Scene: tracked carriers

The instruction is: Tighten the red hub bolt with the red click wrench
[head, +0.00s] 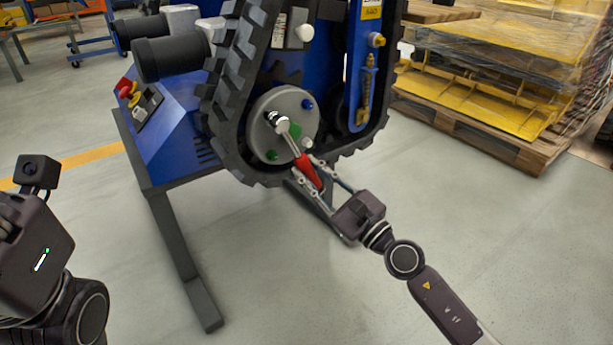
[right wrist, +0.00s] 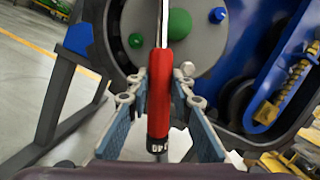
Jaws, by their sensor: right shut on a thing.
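The red click wrench (head: 307,170) has a red handle and a bright metal shaft and head. My right gripper (head: 318,174) is shut on its red handle, which also shows in the right wrist view (right wrist: 160,95) between the two fingers. The wrench head lies over the upper left of the grey round hub (head: 262,133). No red bolt shows; that spot is covered by the head, and I cannot tell whether the head is seated. My left gripper (head: 35,245) is at the left edge of the head view, away from the hub, its fingers not visible.
The hub has a blue bolt (head: 308,104), a green bolt (head: 271,156), a pale bolt (head: 308,142) and a green centre. A black track (head: 228,85) surrounds it on the blue carrier. A dark stand leg (head: 180,240) reaches the floor. Wrapped pallets stand at right.

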